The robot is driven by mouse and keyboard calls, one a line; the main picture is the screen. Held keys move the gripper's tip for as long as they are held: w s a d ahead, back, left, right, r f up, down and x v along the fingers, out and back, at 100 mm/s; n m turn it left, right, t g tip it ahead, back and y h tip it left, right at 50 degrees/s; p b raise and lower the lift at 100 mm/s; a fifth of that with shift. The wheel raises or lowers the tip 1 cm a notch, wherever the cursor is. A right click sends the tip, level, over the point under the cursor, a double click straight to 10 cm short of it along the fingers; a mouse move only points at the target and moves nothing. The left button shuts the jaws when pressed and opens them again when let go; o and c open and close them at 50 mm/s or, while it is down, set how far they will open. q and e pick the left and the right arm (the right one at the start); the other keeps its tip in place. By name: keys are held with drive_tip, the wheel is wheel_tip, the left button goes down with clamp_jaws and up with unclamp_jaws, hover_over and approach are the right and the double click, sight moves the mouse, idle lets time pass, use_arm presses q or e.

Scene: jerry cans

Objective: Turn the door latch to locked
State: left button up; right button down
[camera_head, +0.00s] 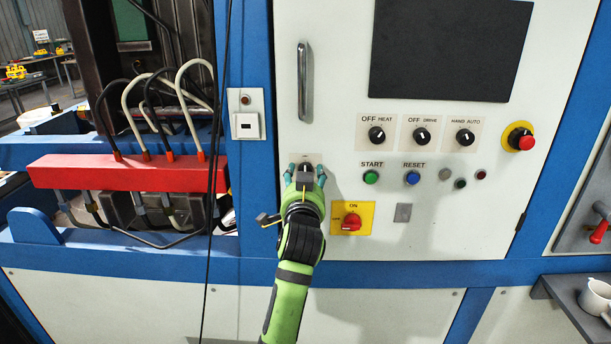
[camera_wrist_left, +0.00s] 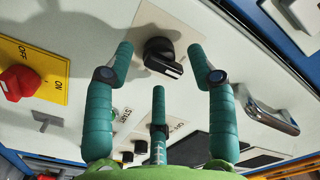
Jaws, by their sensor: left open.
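The door latch is a black knob (camera_wrist_left: 158,50) on a pale square plate (camera_wrist_left: 172,22) on the white cabinet door (camera_head: 345,70). In the wrist view its raised grip bar lies slanted. My left gripper (camera_head: 306,172) is in front of the latch. Its teal fingers (camera_wrist_left: 160,62) are open, with one on each side of the knob and a third below it in the picture. I see gaps between the fingers and the knob. In the head view the gripper hides much of the latch and plate. My right gripper is not in view.
A metal door handle (camera_head: 304,82) is above the latch. A red rotary switch on a yellow plate (camera_head: 367,209) is at its lower right. Start (camera_head: 371,177) and reset buttons and black selector knobs (camera_head: 376,135) are to the right. A black cable (camera_head: 217,120) hangs left.

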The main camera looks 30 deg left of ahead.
use_arm(q)
drive_tip(key=v, duration=0.6)
drive_tip(key=shift+s+d, duration=0.15)
